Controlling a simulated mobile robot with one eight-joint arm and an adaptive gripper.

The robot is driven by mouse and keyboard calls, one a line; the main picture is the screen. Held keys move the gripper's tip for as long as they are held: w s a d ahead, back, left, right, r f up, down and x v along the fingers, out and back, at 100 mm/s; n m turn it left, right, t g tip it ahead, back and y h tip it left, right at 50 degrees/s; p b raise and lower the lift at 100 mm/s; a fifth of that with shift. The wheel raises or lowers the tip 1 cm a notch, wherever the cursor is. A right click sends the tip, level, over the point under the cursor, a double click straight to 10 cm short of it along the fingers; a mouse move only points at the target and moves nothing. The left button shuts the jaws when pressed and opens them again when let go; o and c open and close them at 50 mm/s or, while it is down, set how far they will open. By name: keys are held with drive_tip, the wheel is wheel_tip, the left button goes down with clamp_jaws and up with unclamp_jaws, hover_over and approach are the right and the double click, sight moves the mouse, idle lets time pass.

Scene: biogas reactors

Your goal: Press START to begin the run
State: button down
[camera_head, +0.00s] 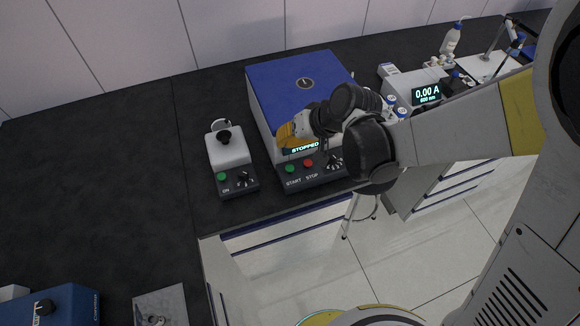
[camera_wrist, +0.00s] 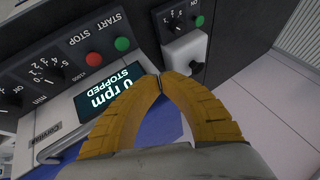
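The centrifuge (camera_head: 300,78) has a blue lid and a dark front panel. Its green START button (camera_head: 290,169) sits left of the red STOP button (camera_head: 308,163). In the wrist view the picture is turned over: the green START button (camera_wrist: 122,44) and red STOP button (camera_wrist: 93,59) both show clear of the fingers. The display (camera_wrist: 108,86) reads 0 rpm STOPPED. My gripper (camera_wrist: 160,79) has yellow fingers whose tips meet, with nothing between them. In the head view my gripper (camera_head: 287,138) is near the display and the panel's upper left; its gap to the panel is hard to judge.
A small white device (camera_head: 229,150) with its own green button and a knob stands left of the centrifuge. A photometer (camera_head: 412,88) reading 0.00 A and bottles stand to the right. A blue device (camera_head: 60,305) is at the front left. The bench (camera_head: 95,170) left of the white device is clear.

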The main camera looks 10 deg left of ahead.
wheel_tip(320, 180, down, 8)
drive_tip(key=b, duration=0.6)
idle(1.1)
drive_tip(key=shift+f+b, duration=0.4)
drive_tip(key=shift+b, duration=0.1)
drive_tip(key=shift+f+b, duration=0.8)
drive_tip(key=shift+f, duration=0.1)
idle(0.8)
drive_tip(key=shift+r, duration=0.1)
drive_tip(key=shift+r+p, duration=1)
drive_tip(key=shift+r, duration=0.3)
drive_tip(key=shift+r+p, duration=1.9)
drive_tip(key=shift+r, duration=0.65)
